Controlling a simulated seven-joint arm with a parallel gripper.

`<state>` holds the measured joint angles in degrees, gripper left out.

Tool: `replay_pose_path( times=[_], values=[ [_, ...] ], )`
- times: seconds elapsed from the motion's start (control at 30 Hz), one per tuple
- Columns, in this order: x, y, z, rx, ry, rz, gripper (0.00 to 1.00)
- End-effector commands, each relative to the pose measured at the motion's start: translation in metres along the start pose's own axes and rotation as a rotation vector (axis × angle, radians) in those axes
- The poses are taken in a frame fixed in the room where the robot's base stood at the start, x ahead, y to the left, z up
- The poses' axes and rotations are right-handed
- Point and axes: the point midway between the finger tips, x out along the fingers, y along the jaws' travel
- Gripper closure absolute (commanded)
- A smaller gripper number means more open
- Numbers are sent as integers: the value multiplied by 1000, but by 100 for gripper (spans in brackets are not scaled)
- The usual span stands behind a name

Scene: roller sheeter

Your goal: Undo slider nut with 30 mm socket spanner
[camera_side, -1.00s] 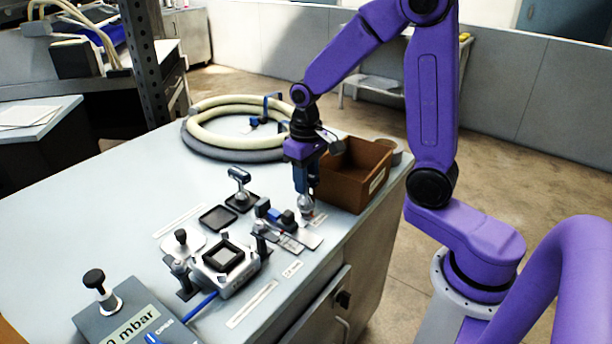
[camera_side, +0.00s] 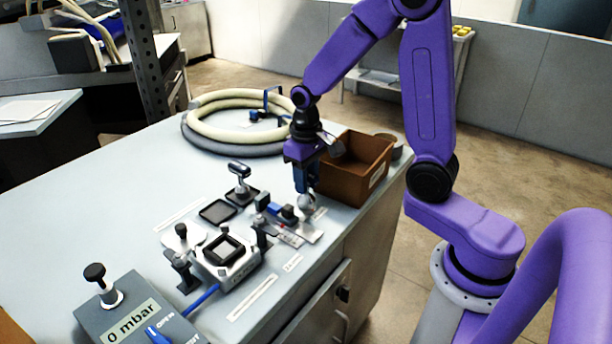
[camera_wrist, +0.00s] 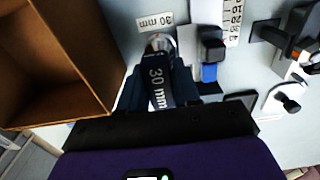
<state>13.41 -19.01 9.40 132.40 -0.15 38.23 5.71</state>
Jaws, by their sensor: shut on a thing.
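My gripper (camera_side: 306,178) hangs upright at the right end of the bench, beside the brown box. It is shut on a dark-handled 30 mm socket spanner (camera_wrist: 157,82), whose handle reads "30 mm" in the wrist view. The spanner's silver socket end (camera_side: 306,204) points down, close to the bench; whether it touches the surface is unclear. A slider assembly with a blue and black block (camera_side: 274,209) lies just left of the spanner. This block also shows in the wrist view (camera_wrist: 211,50), right of the spanner. I cannot pick out the slider nut.
The open brown box (camera_side: 345,180) stands close at right. Left are a black tray (camera_side: 217,211), an upright T-handled tool (camera_side: 240,180) and a fixture with a black square frame (camera_side: 224,249). A "30 mm" label (camera_wrist: 155,20) lies past the spanner. Coiled hoses (camera_side: 215,135) lie behind.

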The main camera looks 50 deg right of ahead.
Motion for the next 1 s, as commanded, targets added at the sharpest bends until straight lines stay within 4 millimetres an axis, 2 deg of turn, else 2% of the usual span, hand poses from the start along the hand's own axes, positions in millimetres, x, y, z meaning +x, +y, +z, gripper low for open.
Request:
replay_pose_path(
  times=[0.57,0.83,1.0],
  values=[
    [3,0,0,-9,1,0,100],
    [3,0,0,-244,2,0,100],
    [3,0,0,-317,2,0,100]
  ],
)
